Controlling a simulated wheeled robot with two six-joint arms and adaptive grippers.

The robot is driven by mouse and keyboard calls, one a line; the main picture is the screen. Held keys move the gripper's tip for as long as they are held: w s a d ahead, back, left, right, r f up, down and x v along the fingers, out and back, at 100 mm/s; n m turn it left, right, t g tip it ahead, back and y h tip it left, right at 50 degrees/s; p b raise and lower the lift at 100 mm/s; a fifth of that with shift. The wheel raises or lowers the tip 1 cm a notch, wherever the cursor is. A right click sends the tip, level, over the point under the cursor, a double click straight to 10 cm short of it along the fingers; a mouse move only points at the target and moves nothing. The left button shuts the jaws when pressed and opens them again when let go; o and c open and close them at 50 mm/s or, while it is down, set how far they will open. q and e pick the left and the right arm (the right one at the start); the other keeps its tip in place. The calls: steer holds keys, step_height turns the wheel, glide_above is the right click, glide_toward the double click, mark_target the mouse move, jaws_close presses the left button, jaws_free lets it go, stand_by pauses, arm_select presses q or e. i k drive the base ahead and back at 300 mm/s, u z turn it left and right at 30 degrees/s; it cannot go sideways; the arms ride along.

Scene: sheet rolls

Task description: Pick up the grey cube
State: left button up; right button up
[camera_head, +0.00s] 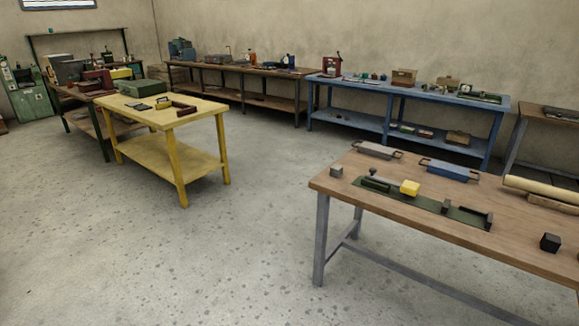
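A small grey cube (336,171) sits on the near left corner area of the wooden-topped table (400,208) at the right. A darker, near-black cube (550,243) sits at the right near the front of the same table. A yellow block (409,188) lies on a dark green plate (425,204) between them. Neither of my grippers is in view.
A grey box (377,150) and a blue box (449,170) with handles lie along the table's back. Pale rolls (540,189) lie at the right. A yellow table (160,112) stands at left. Blue (408,85) and brown benches line the wall. Open floor lies in front.

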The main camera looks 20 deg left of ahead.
mark_target(335, 171)
steer(key=u, duration=0.75)
steer(key=i, duration=0.95)
steer(key=u, duration=0.55)
steer(key=i, duration=1.3)
steer(key=z, duration=0.8)
steer(key=i, duration=0.75)
steer(key=z, duration=0.9)
